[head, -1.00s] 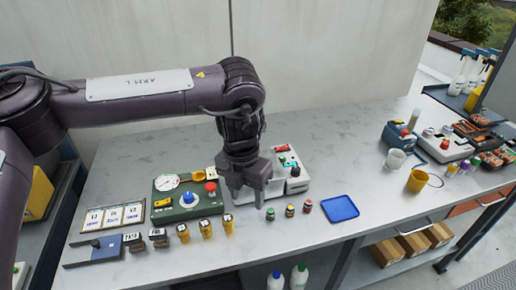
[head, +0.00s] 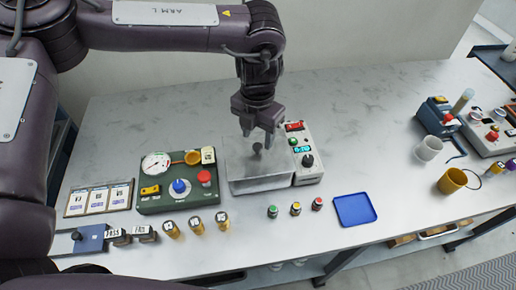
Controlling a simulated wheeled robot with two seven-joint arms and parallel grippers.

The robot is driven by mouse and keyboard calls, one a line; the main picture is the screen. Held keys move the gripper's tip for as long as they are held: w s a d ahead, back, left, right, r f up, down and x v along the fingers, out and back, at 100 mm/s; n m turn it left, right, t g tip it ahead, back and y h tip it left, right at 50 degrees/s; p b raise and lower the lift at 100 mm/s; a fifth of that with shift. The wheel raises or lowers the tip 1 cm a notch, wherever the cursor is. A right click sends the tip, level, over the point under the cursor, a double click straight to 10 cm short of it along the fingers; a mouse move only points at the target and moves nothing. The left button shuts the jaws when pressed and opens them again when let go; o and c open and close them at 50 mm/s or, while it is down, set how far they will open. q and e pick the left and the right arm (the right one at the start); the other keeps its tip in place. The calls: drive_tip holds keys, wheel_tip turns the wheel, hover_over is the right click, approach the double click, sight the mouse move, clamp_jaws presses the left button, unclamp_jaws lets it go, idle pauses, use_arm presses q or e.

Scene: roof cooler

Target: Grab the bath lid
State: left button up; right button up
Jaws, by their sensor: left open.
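The water bath (head: 257,184) is a pale box on the bench, joined to a control unit with a red switch and a lit display. Its lid (head: 236,152) looks clear or greyish, lies over the top, and carries a dark knob (head: 257,151) in the middle. My left gripper (head: 258,138) points down above the lid with its fingers apart, just over the knob. It looks empty, and I cannot tell whether the fingertips reach down beside the knob. My right gripper is out of view.
A green panel (head: 150,207) with a gauge and knobs stands left of the bath. Several yellow vials (head: 197,225) and small capped vials (head: 296,208) stand in front. A blue tray (head: 372,209) lies at right. The bench behind the bath is clear.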

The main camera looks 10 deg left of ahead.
sight(258, 146)
use_arm(q)
wheel_tip(258, 146, down, 4)
drive_tip(key=shift+w+r+p, duration=0.1)
drive_tip(key=shift+r+p, duration=0.05)
drive_tip(key=shift+p, duration=0.3)
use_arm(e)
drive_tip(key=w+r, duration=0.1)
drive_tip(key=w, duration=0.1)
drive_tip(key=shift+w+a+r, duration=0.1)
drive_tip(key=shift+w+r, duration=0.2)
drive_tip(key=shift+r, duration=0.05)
use_arm(q)
drive_tip(key=c, duration=0.5)
clamp_jaws()
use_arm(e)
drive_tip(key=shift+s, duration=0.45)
